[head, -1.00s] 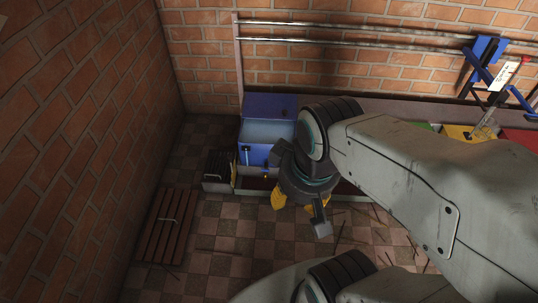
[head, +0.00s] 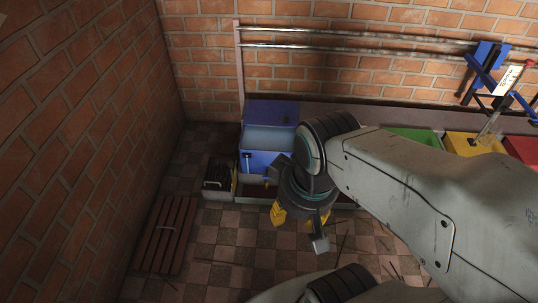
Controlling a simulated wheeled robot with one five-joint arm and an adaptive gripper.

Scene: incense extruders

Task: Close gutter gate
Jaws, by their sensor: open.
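My gripper (head: 300,221) hangs beside the blue bin's front, over the checkered floor. Its fingers have yellow parts and stand apart, with nothing seen between them. The blue bin (head: 262,162) stands against the back wall with its lid up and a small white-and-dark fitting on its front. A low trough (head: 252,191) runs along the floor in front of the bin, partly hidden by my gripper and arm. I cannot make out the gutter gate for certain.
A small box with a dark ribbed top (head: 217,177) stands left of the bin. A brown slatted panel (head: 168,225) lies on the floor by the left wall. Green (head: 416,138), yellow (head: 466,145) and red (head: 524,149) bins stand at right. Thin sticks litter the floor.

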